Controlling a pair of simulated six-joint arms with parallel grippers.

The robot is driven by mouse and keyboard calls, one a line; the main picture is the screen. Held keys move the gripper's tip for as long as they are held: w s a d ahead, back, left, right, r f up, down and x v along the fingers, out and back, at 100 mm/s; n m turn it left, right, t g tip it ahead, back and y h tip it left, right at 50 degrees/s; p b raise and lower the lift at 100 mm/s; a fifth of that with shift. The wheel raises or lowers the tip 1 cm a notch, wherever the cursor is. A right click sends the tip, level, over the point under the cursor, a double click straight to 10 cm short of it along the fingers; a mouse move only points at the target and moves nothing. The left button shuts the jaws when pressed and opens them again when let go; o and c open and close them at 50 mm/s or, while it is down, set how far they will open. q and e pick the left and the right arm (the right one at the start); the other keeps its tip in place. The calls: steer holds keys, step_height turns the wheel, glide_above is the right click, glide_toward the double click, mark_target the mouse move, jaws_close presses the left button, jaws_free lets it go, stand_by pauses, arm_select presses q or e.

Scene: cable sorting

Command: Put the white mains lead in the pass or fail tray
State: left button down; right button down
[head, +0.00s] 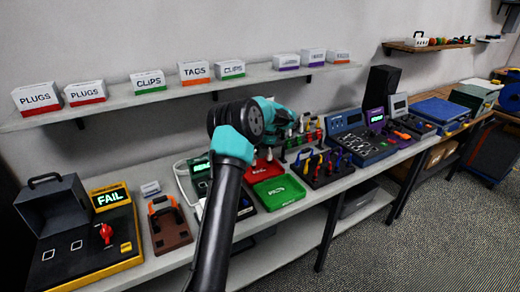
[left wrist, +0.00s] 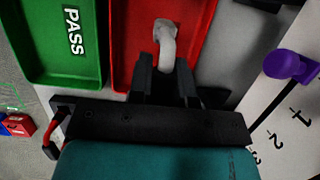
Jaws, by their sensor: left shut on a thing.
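The white mains lead (left wrist: 165,45) shows in the left wrist view as a short, thick white piece between my left fingertips. My left gripper (left wrist: 165,75) is shut on it, above or at the near part of the red tray (left wrist: 122,50). I cannot tell whether the lead touches the tray floor. The green tray (left wrist: 35,75) marked PASS is beside the red one. In the head view the red tray (head: 262,172) lies behind the green tray (head: 290,193); my left arm partly covers this area. My right gripper is not in view.
A dark rack of coloured-handled tools (head: 322,170) stands right of the trays. A purple knob (left wrist: 283,64) shows in the wrist view.

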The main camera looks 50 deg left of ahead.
arm_select(q)
steer(key=shift+f, duration=1.2)
steer(key=shift+x, duration=0.9)
stand_by(1.9)
steer(key=shift+w, duration=0.15)
steer(key=c, duration=1)
jaws_free()
steer(key=shift+o, duration=0.5)
steer(key=o, duration=0.5)
steer(key=shift+r, duration=3.95)
